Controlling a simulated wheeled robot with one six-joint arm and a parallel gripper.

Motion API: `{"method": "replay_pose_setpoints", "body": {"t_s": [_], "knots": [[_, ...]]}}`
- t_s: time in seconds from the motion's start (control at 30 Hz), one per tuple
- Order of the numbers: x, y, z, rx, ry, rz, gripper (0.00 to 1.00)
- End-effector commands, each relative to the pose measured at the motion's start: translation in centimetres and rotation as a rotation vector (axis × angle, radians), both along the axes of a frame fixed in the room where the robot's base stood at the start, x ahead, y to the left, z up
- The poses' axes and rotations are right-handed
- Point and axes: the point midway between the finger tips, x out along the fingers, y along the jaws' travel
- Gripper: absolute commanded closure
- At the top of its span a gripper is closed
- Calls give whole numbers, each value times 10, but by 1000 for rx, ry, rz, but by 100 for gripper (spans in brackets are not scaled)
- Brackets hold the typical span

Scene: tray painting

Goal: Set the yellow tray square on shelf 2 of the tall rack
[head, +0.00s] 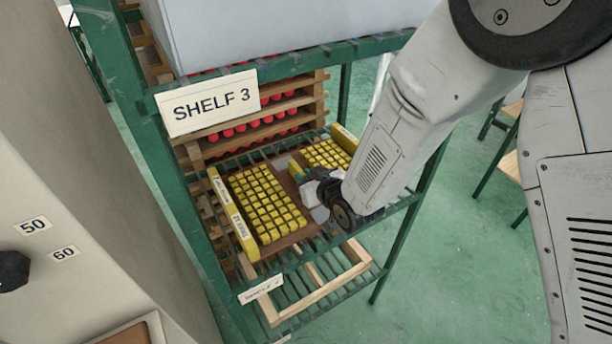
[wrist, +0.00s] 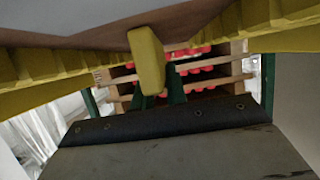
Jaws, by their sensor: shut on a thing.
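The yellow tray (head: 233,215) has yellow end walls, a brown base and two blocks of yellow pieces with a gap between them. It lies inside the tall rack, at the level below the SHELF 3 board, over green slats (head: 376,207). Its long side looks roughly parallel to the front rail; I cannot tell if it rests on the slats. My gripper (head: 300,176) is shut at the tray's middle, on a yellow grip piece that also shows in the wrist view (wrist: 147,60). My arm hides part of the tray's right end. The small label (head: 261,289) below is unreadable.
The SHELF 3 sign (head: 210,102) and its green beam stand close above the tray, with a pale box (head: 270,30) on top. Wooden racks with red items (head: 265,125) stand behind. A wooden frame (head: 320,290) lies on the level below. A pale cabinet (head: 80,180) is at left.

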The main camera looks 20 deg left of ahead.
Motion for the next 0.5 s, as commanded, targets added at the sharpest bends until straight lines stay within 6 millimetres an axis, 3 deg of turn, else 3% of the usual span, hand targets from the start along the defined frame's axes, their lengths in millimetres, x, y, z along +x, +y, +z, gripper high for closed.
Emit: {"method": "replay_pose_setpoints", "body": {"t_s": [0.37, 0.4, 0.47, 0.5], "knots": [[1, 1, -2, 5, -5, 0, 100], [0, 0, -3, 2, -3, 0, 77], [0, 0, -3, 2, -3, 0, 64], [0, 0, -3, 2, -3, 0, 64]]}}
